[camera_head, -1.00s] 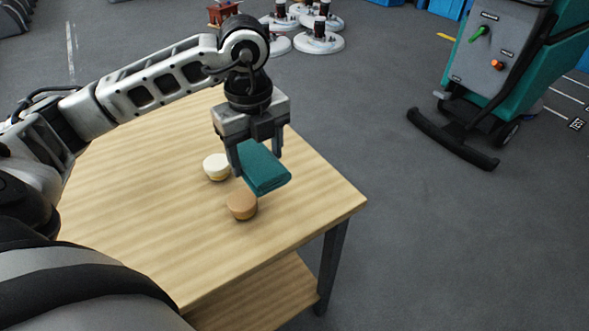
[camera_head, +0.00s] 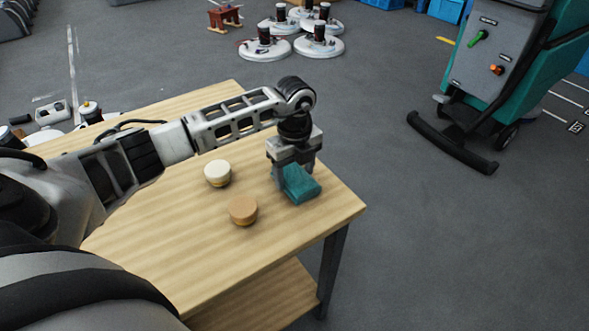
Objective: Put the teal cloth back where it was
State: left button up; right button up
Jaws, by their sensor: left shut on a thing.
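The teal cloth (camera_head: 302,188) is a folded pad near the right side of the wooden table (camera_head: 190,240). My left gripper (camera_head: 294,180) points down and is shut on the cloth's left part. The cloth is at or just above the tabletop; I cannot tell whether it touches. The part between the fingers is partly hidden. My right gripper is not in view.
A cream round piece (camera_head: 218,173) and a tan round piece (camera_head: 243,210) stand on the table left of the cloth. The table's front is clear. A teal and grey scrubber machine (camera_head: 490,90) stands on the floor at right. White round discs (camera_head: 319,46) lie behind.

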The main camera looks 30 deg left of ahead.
aim_at(294, 175)
pick_arm(q)
jog(key=shift+f, duration=0.2)
jog(key=o, duration=1)
jog(key=shift+r, duration=0.45)
notch_tip(294, 175, up, 12)
jog(key=shift+f, duration=0.2)
